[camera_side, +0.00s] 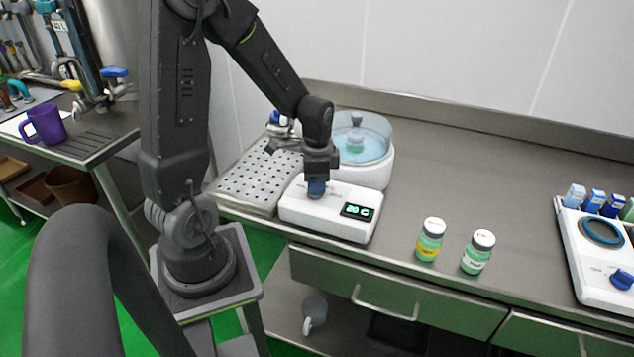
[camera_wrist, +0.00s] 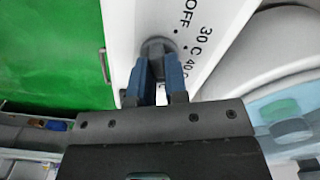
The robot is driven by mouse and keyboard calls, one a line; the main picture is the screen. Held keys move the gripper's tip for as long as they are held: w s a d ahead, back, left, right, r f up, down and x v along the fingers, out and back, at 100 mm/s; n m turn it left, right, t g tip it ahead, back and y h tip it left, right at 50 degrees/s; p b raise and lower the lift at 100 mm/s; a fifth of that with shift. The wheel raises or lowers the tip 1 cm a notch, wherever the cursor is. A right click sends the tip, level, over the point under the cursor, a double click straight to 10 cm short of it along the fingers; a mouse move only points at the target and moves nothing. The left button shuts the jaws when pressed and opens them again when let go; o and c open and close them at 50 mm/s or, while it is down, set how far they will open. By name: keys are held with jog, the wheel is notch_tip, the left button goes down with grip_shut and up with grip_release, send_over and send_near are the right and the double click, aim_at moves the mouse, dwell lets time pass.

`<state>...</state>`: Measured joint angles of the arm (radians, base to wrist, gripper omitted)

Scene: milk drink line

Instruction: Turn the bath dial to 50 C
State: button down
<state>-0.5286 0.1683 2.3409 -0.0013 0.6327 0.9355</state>
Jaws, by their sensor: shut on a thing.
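The bath's white control box (camera_side: 300,215) stands at the front of the steel bench, before the round bath with pale blue water (camera_side: 365,152). Its small display (camera_side: 357,211) shows green characters too small to read surely. My gripper (camera_side: 316,188) points down over the box's left part and hides the dial there. In the wrist view, the blue fingers of my gripper (camera_wrist: 160,78) are shut on the grey dial (camera_wrist: 157,46). The printed marks OFF, 30 C and 40 C run beside the dial; further marks are hidden. I cannot tell where its pointer sits.
A perforated steel tray (camera_side: 250,178) lies left of the box. Two green-filled bottles with white caps, one yellow-labelled (camera_side: 429,240) and one white-labelled (camera_side: 477,252), stand to the right. A white device with a blue knob (camera_side: 622,279) is at far right.

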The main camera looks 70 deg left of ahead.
jog(key=c, duration=1.1)
grip_release()
jog(key=shift+c, duration=0.2)
notch_tip(320, 180, up, 14)
jog(key=s+d+r+n+t, duration=0.1)
jog(key=s+d+n+t, duration=0.1)
jog(key=d, duration=0.5)
jog(key=s+d+r+n+t, duration=0.2)
jog(key=s+d, duration=0.3)
jog(key=d, duration=0.3)
jog(key=shift+s+d+r+n+t, duration=0.25)
jog(key=shift+n+t, duration=0.05)
jog(key=shift+t, duration=0.5)
